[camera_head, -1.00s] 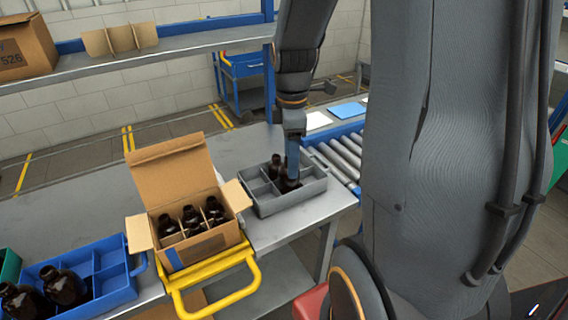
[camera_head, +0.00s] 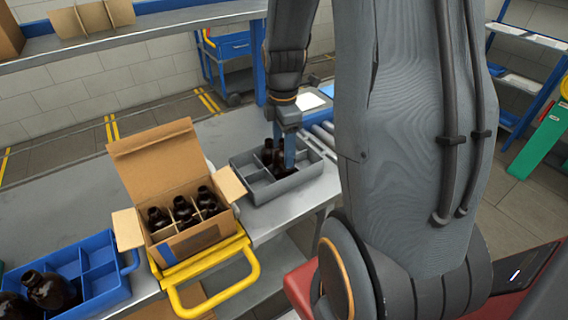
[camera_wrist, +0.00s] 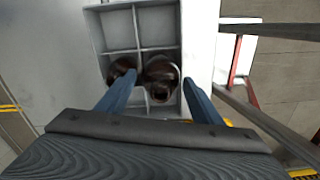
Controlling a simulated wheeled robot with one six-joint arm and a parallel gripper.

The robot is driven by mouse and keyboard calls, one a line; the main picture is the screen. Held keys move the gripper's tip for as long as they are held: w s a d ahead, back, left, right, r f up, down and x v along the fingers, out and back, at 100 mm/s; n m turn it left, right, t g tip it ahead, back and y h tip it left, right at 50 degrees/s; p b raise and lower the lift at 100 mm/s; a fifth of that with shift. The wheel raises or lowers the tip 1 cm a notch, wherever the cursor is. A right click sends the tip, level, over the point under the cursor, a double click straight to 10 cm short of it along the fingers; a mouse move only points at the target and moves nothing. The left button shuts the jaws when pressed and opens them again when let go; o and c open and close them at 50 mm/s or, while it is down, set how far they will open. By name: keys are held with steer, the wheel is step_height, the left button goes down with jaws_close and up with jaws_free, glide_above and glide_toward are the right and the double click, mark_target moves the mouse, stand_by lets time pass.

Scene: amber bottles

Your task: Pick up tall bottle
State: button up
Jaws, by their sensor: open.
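A grey divided tray (camera_head: 302,181) stands on the metal table and holds at least two dark amber bottles. In the wrist view the tray (camera_wrist: 97,34) shows a left bottle (camera_wrist: 122,68) and a right bottle (camera_wrist: 160,72) side by side. My gripper (camera_head: 284,165) points down into the tray at the bottles. In the wrist view my gripper (camera_wrist: 160,80) is open, its blue fingers on either side of the right bottle. The left finger passes in front of the left bottle. I cannot tell which bottle is taller, nor whether the fingers touch glass.
An open cardboard box (camera_head: 185,240) with several dark bottles stands left of the tray, by a yellow handle (camera_head: 255,270). A blue divided crate (camera_head: 110,285) with bottles is at lower left. A roller conveyor (camera_head: 325,135) lies behind the tray.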

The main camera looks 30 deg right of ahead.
steer(key=shift+d+f+p, duration=0.1)
steer(key=shift+f+p, duration=0.35)
steer(key=shift+f, duration=1.35)
steer(key=c, duration=1)
steer(key=shift+o, duration=0.2)
steer(key=shift+r, duration=0.15)
